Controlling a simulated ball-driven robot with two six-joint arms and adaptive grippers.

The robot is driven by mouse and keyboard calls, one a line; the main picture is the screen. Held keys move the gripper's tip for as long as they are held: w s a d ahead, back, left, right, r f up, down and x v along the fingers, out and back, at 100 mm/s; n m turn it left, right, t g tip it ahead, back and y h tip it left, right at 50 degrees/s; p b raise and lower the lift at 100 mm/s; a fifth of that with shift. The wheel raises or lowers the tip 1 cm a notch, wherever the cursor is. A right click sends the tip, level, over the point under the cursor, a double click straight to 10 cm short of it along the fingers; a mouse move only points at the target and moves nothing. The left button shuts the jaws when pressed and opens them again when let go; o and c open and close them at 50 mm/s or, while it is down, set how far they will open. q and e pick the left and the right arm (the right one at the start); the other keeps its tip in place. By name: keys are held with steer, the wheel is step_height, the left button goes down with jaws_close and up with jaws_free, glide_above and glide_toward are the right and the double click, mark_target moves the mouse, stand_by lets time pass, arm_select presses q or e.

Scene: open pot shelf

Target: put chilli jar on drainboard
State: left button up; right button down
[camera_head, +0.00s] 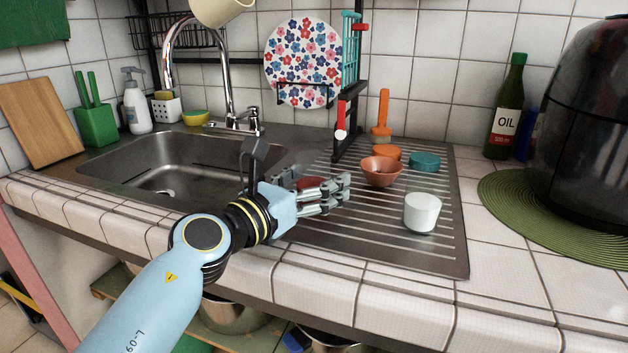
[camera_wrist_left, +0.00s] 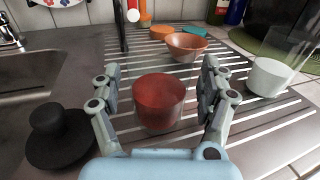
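The chilli jar, a short clear jar with dark red contents, stands between the fingers of my left gripper in the left wrist view (camera_wrist_left: 160,102). It appears upright on the ribbed drainboard (camera_head: 400,250). In the head view only a red part of the jar (camera_head: 312,183) shows between the fingers. My left gripper (camera_head: 345,193) is around the jar. In the left wrist view its fingers (camera_wrist_left: 160,95) stand apart, with a visible gap on each side of the jar. My right gripper is not in view.
A white-filled jar (camera_head: 422,212), a terracotta bowl (camera_head: 381,172), an orange item (camera_head: 387,153) and a teal item (camera_head: 425,161) share the drainboard. A black rack holds a floral plate (camera_head: 303,62). The sink (camera_head: 150,172) is left. A black knobbed object (camera_wrist_left: 55,140) sits left of my fingers.

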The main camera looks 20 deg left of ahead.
arm_select(q)
steer(key=shift+r, duration=0.2)
steer(key=v, duration=1)
steer(key=shift+s+a+f, duration=0.1)
steer(key=shift+s+a, duration=0.05)
steer(key=shift+s, duration=0.15)
steer(key=shift+s+a, duration=0.2)
steer(key=shift+s, duration=0.45)
